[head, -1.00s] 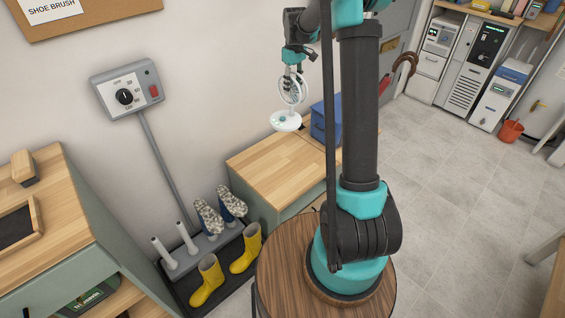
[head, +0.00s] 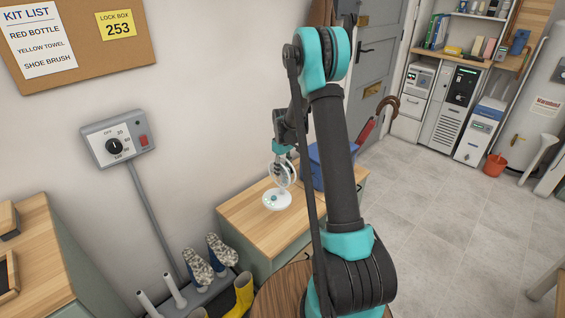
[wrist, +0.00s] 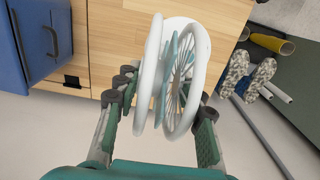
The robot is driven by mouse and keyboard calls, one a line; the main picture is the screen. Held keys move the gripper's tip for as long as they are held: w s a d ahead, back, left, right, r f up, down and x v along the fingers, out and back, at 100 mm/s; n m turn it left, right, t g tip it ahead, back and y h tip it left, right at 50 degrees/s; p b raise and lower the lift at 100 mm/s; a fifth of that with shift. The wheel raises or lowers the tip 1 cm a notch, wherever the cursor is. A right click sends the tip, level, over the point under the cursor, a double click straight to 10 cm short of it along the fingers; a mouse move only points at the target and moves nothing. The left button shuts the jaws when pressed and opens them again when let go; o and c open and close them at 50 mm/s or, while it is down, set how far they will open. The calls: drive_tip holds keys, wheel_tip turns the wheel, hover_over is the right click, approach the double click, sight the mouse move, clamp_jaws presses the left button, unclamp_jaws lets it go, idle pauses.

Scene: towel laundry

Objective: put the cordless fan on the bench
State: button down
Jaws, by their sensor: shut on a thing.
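The cordless fan (head: 277,199) is white with a round caged head and a round base. My gripper (head: 282,160) is shut on the cage of its head and holds it upright over the bench (head: 238,216), a wood-topped green cabinet against the wall. I cannot tell whether the base touches the top. In the wrist view, the fan's cage (wrist: 152,75) sits between the two fingers of my gripper (wrist: 162,103), with the pale bench top (wrist: 115,45) behind it. The fan's base is partly hidden there by the cage.
A blue box (head: 316,172) stands on the bench to the right of the fan. A boot rack (head: 195,298) with patterned and yellow boots is at the bench's left. A control box (head: 118,139) hangs on the wall. The bench top left of the fan is clear.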

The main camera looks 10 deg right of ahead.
sight(283, 193)
drive_tip(key=shift+f, duration=5.15)
drive_tip(key=c, duration=0.9)
unclamp_jaws()
